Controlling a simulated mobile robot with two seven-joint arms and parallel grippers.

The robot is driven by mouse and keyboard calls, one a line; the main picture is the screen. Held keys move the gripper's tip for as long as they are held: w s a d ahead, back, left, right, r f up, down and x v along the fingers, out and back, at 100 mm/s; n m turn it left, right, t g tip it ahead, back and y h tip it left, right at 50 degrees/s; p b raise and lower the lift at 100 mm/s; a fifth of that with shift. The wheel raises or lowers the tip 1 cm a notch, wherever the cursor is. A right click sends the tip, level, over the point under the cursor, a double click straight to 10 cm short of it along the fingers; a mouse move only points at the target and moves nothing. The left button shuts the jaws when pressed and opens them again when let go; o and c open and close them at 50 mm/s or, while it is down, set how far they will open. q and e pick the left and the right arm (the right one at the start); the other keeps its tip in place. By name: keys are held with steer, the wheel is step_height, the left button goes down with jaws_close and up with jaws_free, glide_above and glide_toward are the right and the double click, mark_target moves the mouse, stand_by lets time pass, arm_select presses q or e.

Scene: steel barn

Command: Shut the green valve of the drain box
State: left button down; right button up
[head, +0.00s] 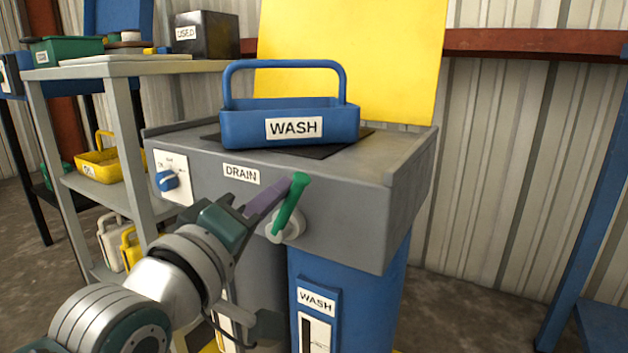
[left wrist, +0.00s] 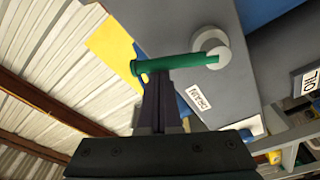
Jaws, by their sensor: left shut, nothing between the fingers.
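The green valve (head: 289,205) is a lever on a pale round hub (head: 284,229) on the front of the grey drain box (head: 330,205), right of the DRAIN label (head: 241,175). The lever points up and slightly right from its hub. My left gripper (head: 282,188) is shut and empty, its dark fingertips against or very close to the left side of the lever near its free end. In the left wrist view the lever (left wrist: 185,63) crosses just beyond the shut fingers (left wrist: 157,85); whether they touch cannot be told. My right gripper is not in view.
A blue WASH basket (head: 292,127) stands on the box top. A blue knob (head: 166,180) sits at the left of the box front. A blue WASH container (head: 350,290) is below. A grey shelf (head: 135,67) stands close on the left. The floor at right is open.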

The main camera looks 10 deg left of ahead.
arm_select(q)
steer(key=m, duration=0.1)
steer(key=d+m, duration=0.1)
steer(key=m, duration=0.1)
steer(key=shift+s+d+f, duration=0.25)
steer(key=shift+f, duration=0.1)
steer(key=shift+s+d+f+m+h+b, duration=0.25)
steer(key=shift+d+f+m+h, duration=0.35)
steer(key=shift+m, duration=1.15)
steer(key=shift+s+d+f+m+h+b, duration=0.1)
steer(key=shift+d+f+m+h+b, duration=0.3)
steer(key=shift+f+m, duration=0.95)
steer(key=shift+s+d+f+m+h+b, duration=0.25)
steer(key=shift+d+m, duration=0.3)
steer(key=shift+m, duration=1.65)
steer(key=r+p, duration=0.5)
steer(key=shift+w+d+r, duration=0.1)
steer(key=shift+w+r, duration=0.1)
steer(key=shift+w, duration=0.2)
steer(key=f+p+v, duration=0.1)
steer(key=p+v, duration=0.1)
steer(key=v, duration=0.8)
steer(key=shift+f, duration=0.25)
